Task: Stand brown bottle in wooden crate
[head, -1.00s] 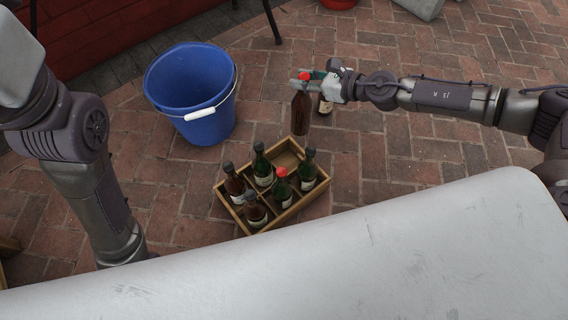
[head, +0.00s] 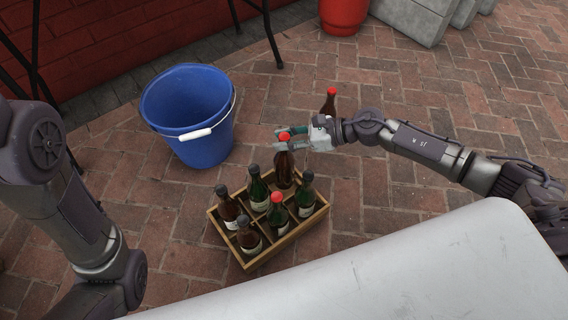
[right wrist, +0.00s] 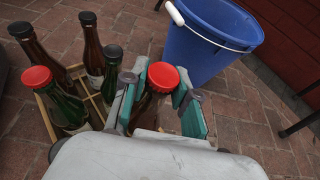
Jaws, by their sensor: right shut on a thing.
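My right gripper (head: 284,141) is shut on a brown bottle (head: 285,169) with a red cap, held upright near its neck. The held bottle is over the back compartment of the wooden crate (head: 318,217); I cannot tell whether its base is below the rim. In the right wrist view, the bottle's red cap (right wrist: 163,77) sits between the teal-padded fingers (right wrist: 158,92). The crate's other compartments hold several bottles, brown and green, one green bottle (head: 278,214) with a red cap. My left gripper is out of view; only its arm shows.
A blue bucket (head: 190,110) with a white handle grip stands left of the crate. Another red-capped brown bottle (head: 329,104) stands behind my right gripper. A red container (head: 343,15) and grey blocks (head: 420,17) are at the back. Brick floor right of the crate is clear.

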